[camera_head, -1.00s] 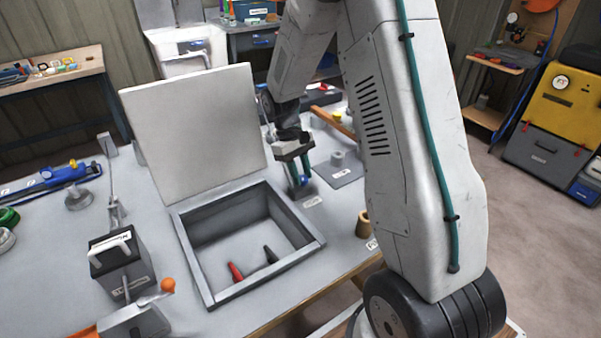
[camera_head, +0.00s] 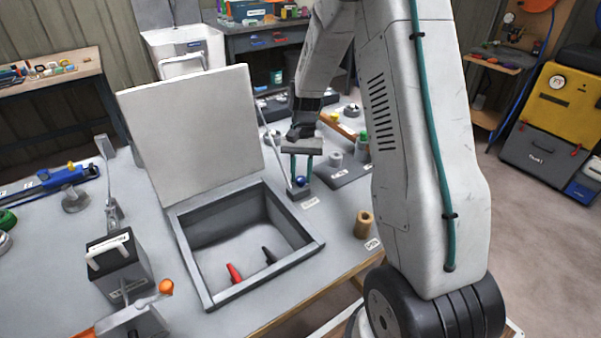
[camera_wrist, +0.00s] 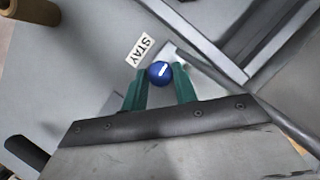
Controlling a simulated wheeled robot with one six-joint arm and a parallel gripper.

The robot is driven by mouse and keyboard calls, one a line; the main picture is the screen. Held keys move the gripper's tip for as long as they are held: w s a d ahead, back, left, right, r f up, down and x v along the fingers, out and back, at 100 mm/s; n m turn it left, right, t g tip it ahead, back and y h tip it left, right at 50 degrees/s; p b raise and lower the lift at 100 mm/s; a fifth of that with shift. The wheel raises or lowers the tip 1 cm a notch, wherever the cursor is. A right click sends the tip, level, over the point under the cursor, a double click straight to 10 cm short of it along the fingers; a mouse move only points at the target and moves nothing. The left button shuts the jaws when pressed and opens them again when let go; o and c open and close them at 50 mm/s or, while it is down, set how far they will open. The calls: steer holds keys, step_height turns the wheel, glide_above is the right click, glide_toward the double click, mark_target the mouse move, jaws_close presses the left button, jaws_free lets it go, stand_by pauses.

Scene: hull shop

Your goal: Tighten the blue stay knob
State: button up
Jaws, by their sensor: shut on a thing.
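The blue stay knob (camera_head: 301,182) sits low on a small grey base beside the right wall of the open box. In the wrist view the knob (camera_wrist: 160,73) is round with a white line across its top, next to a label reading STAY (camera_wrist: 140,50). My gripper (camera_head: 302,178) reaches down from above, its two green fingers on either side of the knob. In the wrist view the fingers of my gripper (camera_wrist: 160,86) are shut on the knob. A thin stay rod (camera_head: 275,145) runs from near the knob up along the raised lid (camera_head: 190,130).
The open grey box (camera_head: 318,246) holds a red-handled item (camera_head: 234,273) and a black-handled item (camera_head: 269,256). A tan cylinder (camera_head: 363,225) stands near the table's right edge. A dark clamp-like case (camera_head: 118,265) stands left of the box.

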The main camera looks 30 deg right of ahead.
steer(key=shift+m+t, duration=0.3)
steer(key=shift+m, duration=0.3)
steer(key=o, duration=1)
steer(key=shift+c, duration=0.2)
steer(key=v, duration=0.7)
steer(key=shift+w+d+r, duration=0.15)
steer(key=shift+d+r, duration=0.05)
steer(key=shift+r, duration=0.15)
